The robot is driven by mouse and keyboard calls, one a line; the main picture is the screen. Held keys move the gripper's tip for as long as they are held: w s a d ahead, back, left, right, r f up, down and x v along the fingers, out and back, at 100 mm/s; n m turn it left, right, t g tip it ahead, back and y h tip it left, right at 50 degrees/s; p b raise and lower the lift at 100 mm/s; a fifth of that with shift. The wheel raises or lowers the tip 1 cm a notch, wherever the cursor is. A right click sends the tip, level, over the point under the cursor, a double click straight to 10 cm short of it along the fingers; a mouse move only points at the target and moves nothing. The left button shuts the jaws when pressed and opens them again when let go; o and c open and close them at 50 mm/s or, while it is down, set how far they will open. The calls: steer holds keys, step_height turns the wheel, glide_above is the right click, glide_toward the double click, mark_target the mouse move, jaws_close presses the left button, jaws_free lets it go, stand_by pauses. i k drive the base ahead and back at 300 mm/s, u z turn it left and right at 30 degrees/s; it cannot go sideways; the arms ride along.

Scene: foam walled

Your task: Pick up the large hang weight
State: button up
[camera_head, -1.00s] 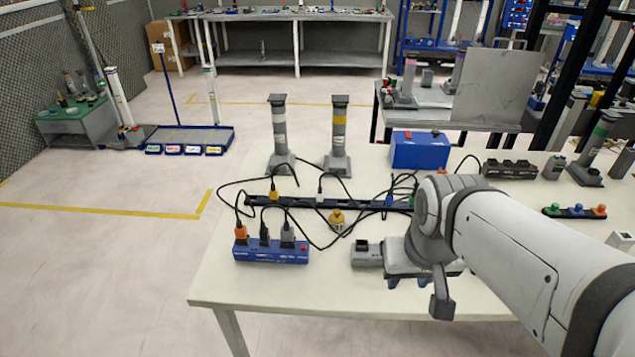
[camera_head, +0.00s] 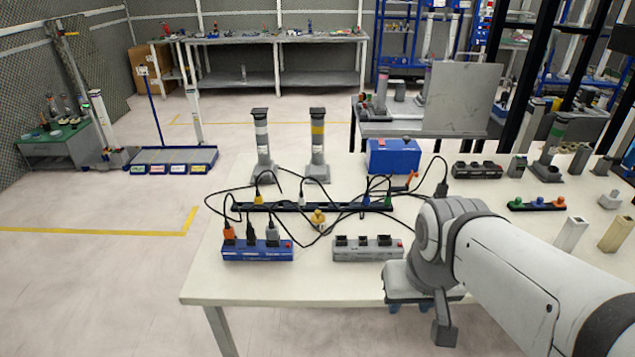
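A small yellow, brass-like piece (camera_head: 318,219) stands on the white table (camera_head: 330,284) among black cables, between the long dark strip and the grey socket block. It may be the hang weight, but it is too small to be sure. My gripper (camera_head: 420,318) points down at the table's front edge, right of and nearer than the yellow piece, well apart from it. My arm link hides part of the gripper, and its finger opening cannot be made out. I see nothing held.
A blue socket block (camera_head: 258,250) with plugs and a grey socket block (camera_head: 367,248) lie near the front. Two grey posts (camera_head: 263,150) (camera_head: 317,148) and a blue box (camera_head: 394,156) stand behind. Cables loop across the table's middle. Floor left of the table is clear.

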mark_target(319, 220)
steer(key=i, duration=0.85)
steer(key=u, duration=0.05)
